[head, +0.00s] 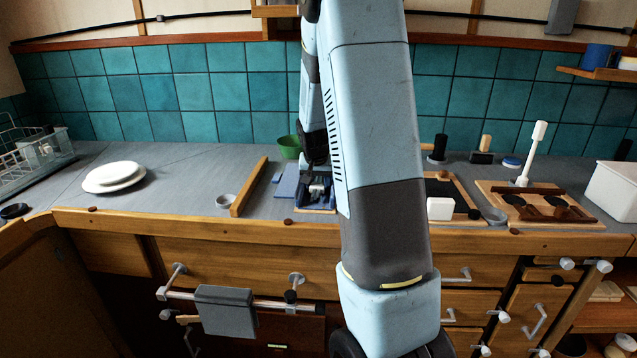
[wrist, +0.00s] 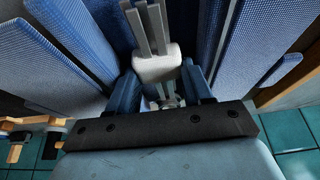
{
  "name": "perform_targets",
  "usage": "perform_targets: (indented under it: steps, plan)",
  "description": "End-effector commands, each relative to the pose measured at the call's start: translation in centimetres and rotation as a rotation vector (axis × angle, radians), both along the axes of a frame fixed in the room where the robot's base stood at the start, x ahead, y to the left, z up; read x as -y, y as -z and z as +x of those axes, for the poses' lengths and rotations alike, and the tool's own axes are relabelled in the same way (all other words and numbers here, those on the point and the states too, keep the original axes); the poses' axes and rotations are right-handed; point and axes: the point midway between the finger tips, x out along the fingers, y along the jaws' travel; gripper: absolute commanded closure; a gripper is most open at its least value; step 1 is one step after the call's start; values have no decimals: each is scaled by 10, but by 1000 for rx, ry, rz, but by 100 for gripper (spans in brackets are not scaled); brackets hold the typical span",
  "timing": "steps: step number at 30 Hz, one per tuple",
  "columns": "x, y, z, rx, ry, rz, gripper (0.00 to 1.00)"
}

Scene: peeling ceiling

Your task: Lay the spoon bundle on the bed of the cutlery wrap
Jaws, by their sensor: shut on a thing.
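The spoon bundle (wrist: 156,64) shows in the wrist view as a pale band around several grey bars. My gripper (wrist: 160,82) is shut on it, with one blue finger on each side of the band. The cutlery wrap shows as blue woven panels (wrist: 62,50) on both sides of the bundle. I cannot tell whether the bundle touches the bed. In the head view, a blue part of the wrap (head: 288,181) lies on the counter left of my gripper (head: 317,192). My arm hides what lies behind it, and the bundle is hard to make out there.
A wooden rail (head: 249,187) and a small grey cup (head: 226,201) lie left of the wrap. A green bowl (head: 289,147) stands behind it. White plates (head: 113,175) sit farther left. Boards with fittings (head: 540,203) and a white bin (head: 611,190) are on the right.

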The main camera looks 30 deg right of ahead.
Motion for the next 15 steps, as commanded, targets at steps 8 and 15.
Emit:
perform_targets:
  steps: [8, 15]
  plan:
    - [0, 3, 0, 0, 0, 0, 100]
    - [0, 5, 0, 0, 0, 0, 37]
